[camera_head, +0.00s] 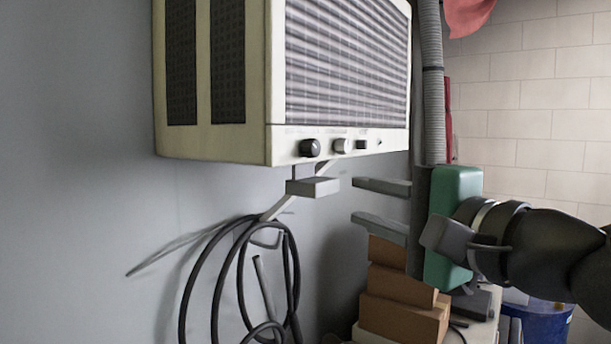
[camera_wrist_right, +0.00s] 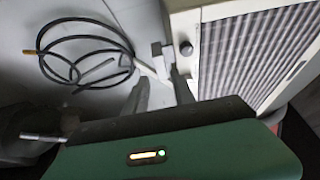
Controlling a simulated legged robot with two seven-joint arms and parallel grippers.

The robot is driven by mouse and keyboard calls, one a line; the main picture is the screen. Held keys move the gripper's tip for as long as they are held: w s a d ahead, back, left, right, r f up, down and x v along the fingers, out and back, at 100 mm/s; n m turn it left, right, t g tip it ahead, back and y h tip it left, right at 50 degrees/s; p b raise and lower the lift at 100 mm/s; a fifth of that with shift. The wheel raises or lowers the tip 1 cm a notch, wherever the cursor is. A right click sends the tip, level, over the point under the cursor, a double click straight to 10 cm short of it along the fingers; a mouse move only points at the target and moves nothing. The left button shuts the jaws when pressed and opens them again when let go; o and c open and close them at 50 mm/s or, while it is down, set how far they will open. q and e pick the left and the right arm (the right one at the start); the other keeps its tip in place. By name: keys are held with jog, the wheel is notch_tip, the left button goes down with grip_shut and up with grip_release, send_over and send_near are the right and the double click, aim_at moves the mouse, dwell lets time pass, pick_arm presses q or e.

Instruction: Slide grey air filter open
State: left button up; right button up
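A cream air conditioner (camera_head: 222,140) with a slatted front hangs on the wall. A small grey block (camera_head: 313,186), which looks like the grey air filter's pull, sticks out below its underside. The block also shows in the right wrist view (camera_wrist_right: 157,49), just beyond my fingers. My right gripper (camera_head: 354,201) is open, to the right of the block, with its two grey fingers pointing left toward it. A gap separates the fingertips from the block in the head view. Nothing is between the fingers. The rest of the filter is hidden inside the unit. My left gripper is in neither view.
A coiled black cable (camera_head: 215,290) hangs on the wall bracket (camera_head: 281,205) below the unit. Stacked brown boxes (camera_head: 402,304) stand below my right gripper. A grey ribbed pipe (camera_head: 432,90) runs down right of the unit. A blue barrel (camera_head: 543,322) stands at lower right.

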aim_at(310, 185)
jog(key=p+x, duration=0.2)
jog(key=x, duration=0.3)
jog(key=p+x, duration=0.2)
jog(key=x, duration=0.3)
jog(key=d+p+x, duration=0.1)
jog(key=p+x, duration=0.1)
jog(key=x, duration=0.3)
jog(key=shift+w+p, duration=0.3)
jog(key=shift+w+a+f, duration=0.15)
jog(key=shift+w+a, duration=0.15)
jog(key=shift+a, duration=0.1)
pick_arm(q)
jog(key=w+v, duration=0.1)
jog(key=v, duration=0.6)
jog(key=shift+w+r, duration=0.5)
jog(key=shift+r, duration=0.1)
pick_arm(e)
jog(key=shift+s, duration=0.15)
jog(key=shift+c, duration=1.2)
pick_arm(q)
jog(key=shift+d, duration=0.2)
pick_arm(e)
jog(key=shift+d, duration=0.15)
grip_shut()
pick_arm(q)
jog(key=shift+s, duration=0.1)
